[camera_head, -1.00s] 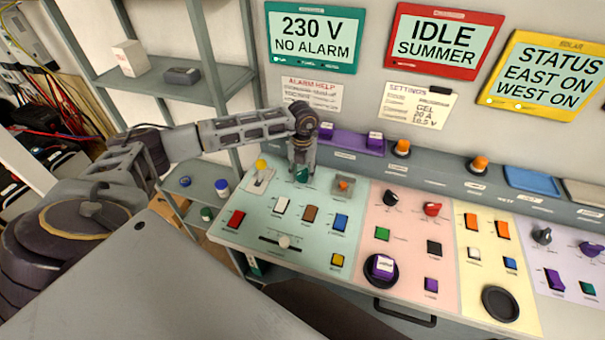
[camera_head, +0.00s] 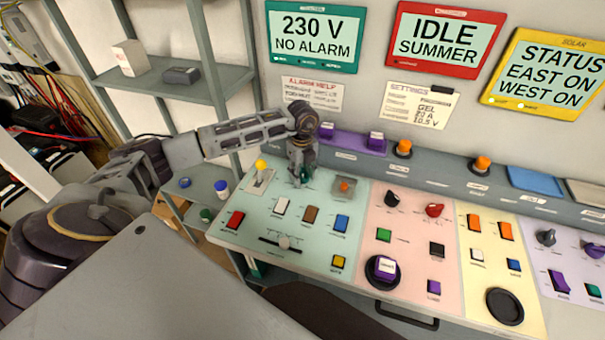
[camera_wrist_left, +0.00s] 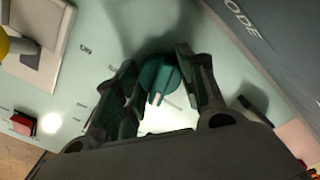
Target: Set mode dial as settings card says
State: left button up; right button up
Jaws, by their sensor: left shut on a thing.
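The teal mode dial (camera_wrist_left: 160,80) sits on the pale green panel (camera_head: 259,211), between the fingers of my left gripper (camera_wrist_left: 157,92) in the left wrist view. A light pointer mark shows on the dial. In the head view my left gripper (camera_head: 301,178) points down onto the dial and mostly hides it. It is shut on the dial. The settings card (camera_head: 420,105) hangs on the wall; its larger lines read GEL, 20 A and 10.5 V, the small print is unclear. My right gripper is not in view.
A yellow-knobbed lever (camera_head: 261,166) stands left of the dial, and a guarded orange button (camera_head: 345,186) right of it. Several rocker switches and a slider (camera_head: 283,242) lie nearer. A grey ledge (camera_head: 455,181) with orange beacons runs behind.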

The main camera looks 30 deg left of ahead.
aim_at(302, 172)
pick_arm(q)
jog(key=n, duration=0.4)
jog(key=shift+r+n, duration=0.1)
jog(key=shift+n, duration=0.3)
jog(key=shift+a, duration=0.1)
jog(key=o, duration=1)
jog(key=shift+r, duration=6)
jog(key=shift+f, duration=0.1)
